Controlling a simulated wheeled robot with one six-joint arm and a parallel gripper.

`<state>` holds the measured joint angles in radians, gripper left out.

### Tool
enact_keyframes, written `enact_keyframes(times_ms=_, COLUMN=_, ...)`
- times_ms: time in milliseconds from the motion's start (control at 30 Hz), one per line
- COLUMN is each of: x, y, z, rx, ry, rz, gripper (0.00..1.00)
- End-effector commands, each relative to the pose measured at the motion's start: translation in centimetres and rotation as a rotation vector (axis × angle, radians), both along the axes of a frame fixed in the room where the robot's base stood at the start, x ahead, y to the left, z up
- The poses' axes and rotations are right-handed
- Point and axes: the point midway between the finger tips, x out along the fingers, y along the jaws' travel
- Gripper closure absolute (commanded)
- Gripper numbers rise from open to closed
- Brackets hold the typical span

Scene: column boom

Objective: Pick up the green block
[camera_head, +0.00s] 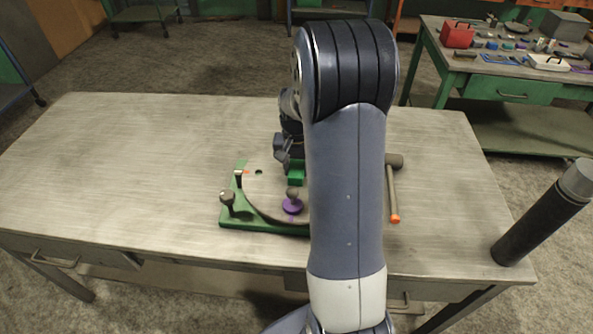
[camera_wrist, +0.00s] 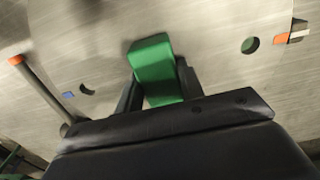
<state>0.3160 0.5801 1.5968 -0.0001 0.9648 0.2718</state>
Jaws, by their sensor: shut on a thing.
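The green block (camera_wrist: 152,62) shows between the two dark fingers of my gripper (camera_wrist: 158,80) in the wrist view. The fingers are shut on its sides, and its far end sticks out past them. In the head view the green block (camera_head: 296,174) is over the round grey disc (camera_head: 262,194) on the green base (camera_head: 262,229). My gripper (camera_head: 291,160) is at its back side there, partly hidden by my arm. I cannot tell whether the block touches the disc.
A purple knob (camera_head: 292,205) stands at the disc's front. A hammer (camera_head: 392,185) with an orange handle end lies right of my arm. A dark cylinder (camera_head: 541,215) stands at the table's right corner. The table's left side (camera_head: 110,170) is clear.

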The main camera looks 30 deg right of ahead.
Motion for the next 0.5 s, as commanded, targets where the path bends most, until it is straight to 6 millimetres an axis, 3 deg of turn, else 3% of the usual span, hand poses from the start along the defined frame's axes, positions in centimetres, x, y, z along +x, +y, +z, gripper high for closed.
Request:
enact_keyframes(times_ms=267, x=0.1, y=0.0, z=0.4, rx=-0.001, ry=-0.004, rz=0.0, gripper=0.87)
enact_keyframes(times_ms=500, x=0.2, y=0.0, z=4.2, rx=-0.003, ry=-0.008, rz=0.0, gripper=0.87)
